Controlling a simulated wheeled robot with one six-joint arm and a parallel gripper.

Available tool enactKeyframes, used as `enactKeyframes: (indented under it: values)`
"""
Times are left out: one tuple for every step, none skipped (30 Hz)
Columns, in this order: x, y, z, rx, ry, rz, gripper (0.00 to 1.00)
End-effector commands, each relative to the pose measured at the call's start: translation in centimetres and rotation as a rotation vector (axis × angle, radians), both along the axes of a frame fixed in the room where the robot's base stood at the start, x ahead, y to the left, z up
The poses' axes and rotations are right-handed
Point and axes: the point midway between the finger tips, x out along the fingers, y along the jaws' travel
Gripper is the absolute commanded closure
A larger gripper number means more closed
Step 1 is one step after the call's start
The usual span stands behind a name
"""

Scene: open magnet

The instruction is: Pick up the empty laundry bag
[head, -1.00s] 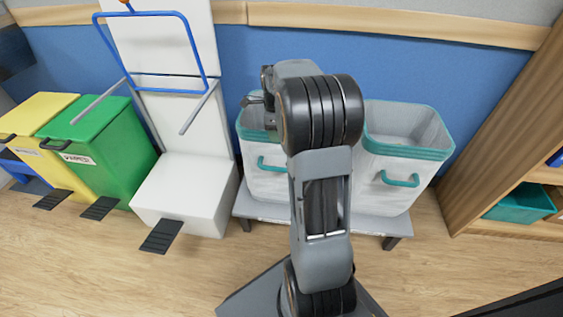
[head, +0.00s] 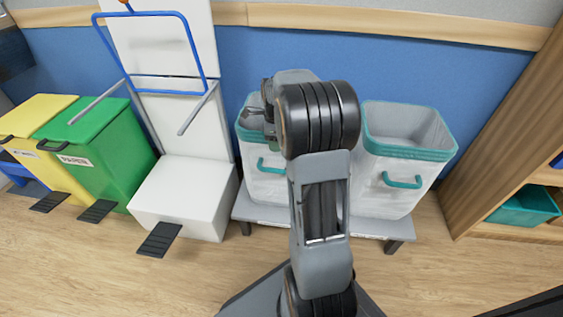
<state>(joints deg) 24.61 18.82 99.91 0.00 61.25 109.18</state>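Two light grey laundry bags with teal rims and teal handles stand upright side by side on a low grey bench. The right bag (head: 392,185) shows an open top, and the part of its inside that I can see looks empty. The left bag (head: 262,183) is partly hidden behind my arm, and its inside is mostly covered. My gripper (head: 266,100) is at the far end of my arm, over or near the top of the left bag. It is small and partly hidden by my wrist. I cannot tell whether its fingers are open or touch the bag.
A white pedal stand (head: 186,196) with a blue frame (head: 150,92) and grey side bars is left of the bags. Green (head: 104,160) and yellow (head: 45,140) bins stand further left. A wooden shelf (head: 490,150) holding a teal bin (head: 527,207) is at right. The bench (head: 367,226) has clear floor before it.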

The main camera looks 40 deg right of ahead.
Motion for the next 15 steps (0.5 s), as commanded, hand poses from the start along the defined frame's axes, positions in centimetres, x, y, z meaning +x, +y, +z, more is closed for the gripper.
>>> enactKeyframes:
  values:
    - [-0.01, 0.01, -0.05, 0.000, 0.000, 0.000, 0.63]
    - [-0.01, 0.01, -0.07, 0.000, 0.000, 0.000, 0.63]
    - [0.00, 0.00, -0.10, 0.000, 0.000, 0.000, 0.63]
    - [0.00, 0.00, -0.11, 0.000, 0.000, 0.000, 0.63]
    - [0.00, 0.00, -0.12, 0.000, 0.000, 0.000, 0.63]
    - [0.00, 0.00, -0.12, 0.000, 0.000, 0.000, 0.63]
    - [0.00, 0.00, -0.13, 0.000, 0.000, 0.000, 0.63]
    - [0.00, 0.00, -0.13, 0.000, 0.000, 0.000, 0.63]
    - [0.00, 0.00, -0.13, 0.000, 0.000, 0.000, 0.63]
    - [0.00, 0.00, -0.12, 0.000, 0.000, 0.000, 0.63]
    - [0.00, 0.00, -0.12, 0.000, 0.000, 0.000, 0.65]
    - [0.00, 0.00, -0.12, 0.000, 0.000, 0.000, 0.69]
    - [0.01, 0.01, -0.12, 0.000, 0.000, 0.000, 0.71]
    - [0.01, 0.01, -0.12, 0.000, 0.000, 0.000, 0.74]
    - [0.01, 0.01, -0.11, 0.000, 0.000, 0.000, 0.78]
